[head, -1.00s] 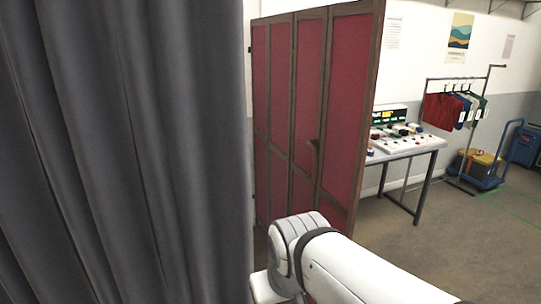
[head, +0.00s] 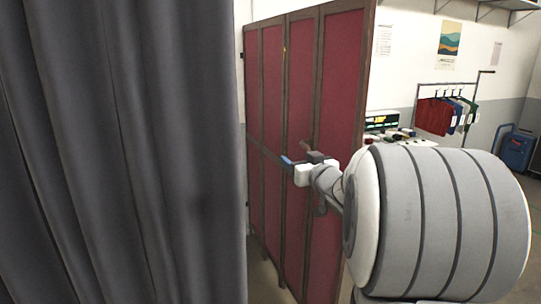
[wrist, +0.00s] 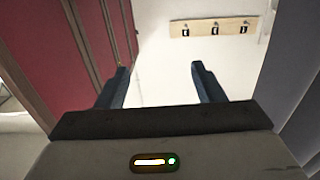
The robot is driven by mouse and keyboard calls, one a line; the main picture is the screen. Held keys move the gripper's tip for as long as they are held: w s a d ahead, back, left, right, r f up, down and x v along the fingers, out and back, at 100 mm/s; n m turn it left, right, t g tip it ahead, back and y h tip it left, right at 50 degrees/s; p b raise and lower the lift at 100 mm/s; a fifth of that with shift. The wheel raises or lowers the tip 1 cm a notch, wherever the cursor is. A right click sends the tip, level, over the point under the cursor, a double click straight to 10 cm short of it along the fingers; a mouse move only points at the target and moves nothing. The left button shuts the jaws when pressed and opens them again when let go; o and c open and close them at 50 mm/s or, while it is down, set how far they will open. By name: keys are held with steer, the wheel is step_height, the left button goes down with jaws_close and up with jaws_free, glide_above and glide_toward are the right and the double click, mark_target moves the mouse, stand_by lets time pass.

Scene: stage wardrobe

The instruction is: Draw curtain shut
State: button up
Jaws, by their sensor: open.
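The grey curtain (head: 120,150) hangs in folds over the left part of the head view, and its right edge hangs free. It also shows as a dark strip at the right of the wrist view (wrist: 300,120). My gripper (head: 287,161) is to the right of the curtain's edge, in front of the red folding screen. In the wrist view my gripper (wrist: 158,78) is open, with two dark fingers apart and nothing between them. The curtain is not touched by the fingers in this view. The curtain's top and bottom are out of view.
A red folding screen (head: 340,100) with brown frames stands behind my arm. A wooden hook board (wrist: 215,27) is on the white wall ahead of my gripper.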

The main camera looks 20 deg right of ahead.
steer(key=w+p, duration=0.1)
steer(key=w, duration=0.6)
steer(key=shift+w+a, duration=0.15)
steer(key=shift+w, duration=0.25)
jaws_close()
stand_by(0.3)
stand_by(0.4)
steer(key=c, duration=1.3)
jaws_free()
steer(key=o, duration=1.3)
steer(key=s+b, duration=0.1)
steer(key=s, duration=0.7)
